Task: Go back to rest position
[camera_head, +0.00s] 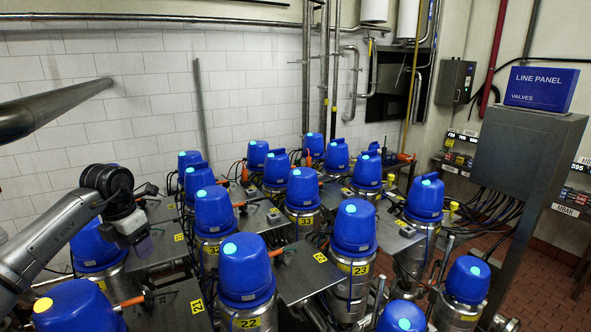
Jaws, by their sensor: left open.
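My left arm comes in from the left edge, grey with a black wrist joint. Its gripper (143,246) points downward and is open, with nothing visible between its fingers. It hangs in front of a blue-capped valve (92,246) at the left, which it partly overlaps in the picture. Whether they touch cannot be told. My right gripper is not in view.
Several blue-capped valves stand in rows, such as valve 22 (246,270) and valve 23 (354,228), with grey plates (305,270) between them. A line panel cabinet (525,165) stands at the right. A thick pipe (50,108) juts in at upper left.

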